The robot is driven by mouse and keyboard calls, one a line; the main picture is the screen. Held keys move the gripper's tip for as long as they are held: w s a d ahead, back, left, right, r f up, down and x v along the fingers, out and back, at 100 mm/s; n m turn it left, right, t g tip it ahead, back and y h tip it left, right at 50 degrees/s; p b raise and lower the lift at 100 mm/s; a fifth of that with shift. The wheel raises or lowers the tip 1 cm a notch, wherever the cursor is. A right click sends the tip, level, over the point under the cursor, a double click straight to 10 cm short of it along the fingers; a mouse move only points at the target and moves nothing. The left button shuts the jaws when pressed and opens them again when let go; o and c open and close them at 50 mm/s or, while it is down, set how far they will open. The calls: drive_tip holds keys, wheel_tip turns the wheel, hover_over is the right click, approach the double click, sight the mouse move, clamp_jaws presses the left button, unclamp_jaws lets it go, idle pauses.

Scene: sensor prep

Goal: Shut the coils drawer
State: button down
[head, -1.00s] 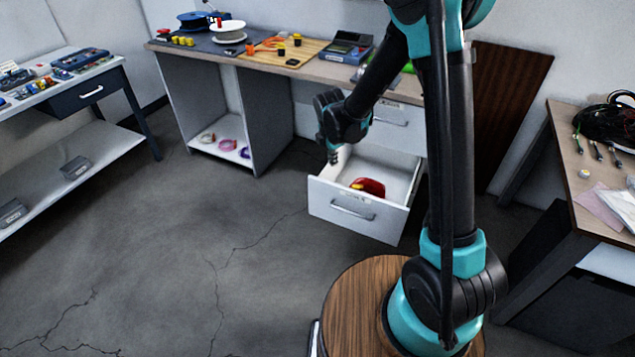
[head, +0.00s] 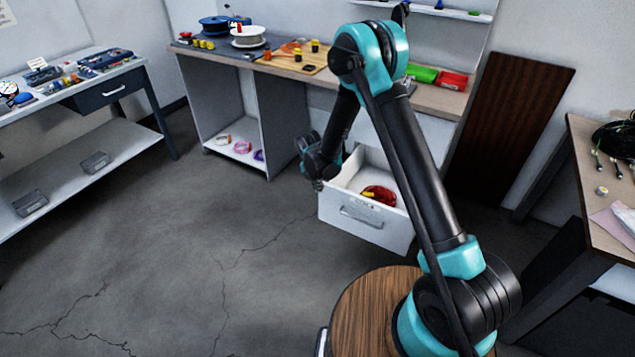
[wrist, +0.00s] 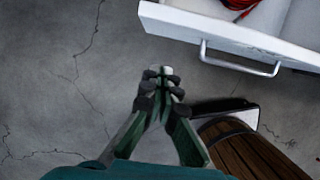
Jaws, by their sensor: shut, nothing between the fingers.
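The coils drawer (head: 366,229) is a white drawer that stands pulled out below the workbench, with a grey bar handle (head: 361,217) on its front. A red coil (head: 378,194) lies inside it. In the wrist view the drawer front (wrist: 225,32) runs across the upper right, with its handle (wrist: 240,58) below it. My gripper (head: 318,184) is at the left front corner of the drawer in the head view. In the wrist view my gripper (wrist: 160,72) is shut and empty, over the floor, to the left of the handle and apart from it.
The workbench (head: 440,98) behind holds spools, tools and red and green bins. An open shelf (head: 235,150) stands left of the drawer. A side table (head: 590,180) is at the right. The floor (head: 190,260) in front is clear.

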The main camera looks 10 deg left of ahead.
sight(325, 186)
drive_tip(key=shift+w+d+f, duration=0.3)
drive_tip(key=shift+w+f, duration=0.25)
drive_tip(key=shift+w, duration=0.2)
drive_tip(key=shift+w+d+f, duration=0.25)
drive_tip(key=shift+w+f, duration=0.25)
drive_tip(key=shift+w, duration=0.25)
drive_tip(key=shift+w+d+f, duration=0.3)
drive_tip(key=shift+w+f, duration=0.25)
drive_tip(key=shift+w, duration=0.2)
drive_tip(key=w+d, duration=0.4)
drive_tip(key=w, duration=0.7)
drive_tip(key=w+d, duration=0.4)
drive_tip(key=w, duration=0.8)
drive_tip(key=shift+d, duration=0.2)
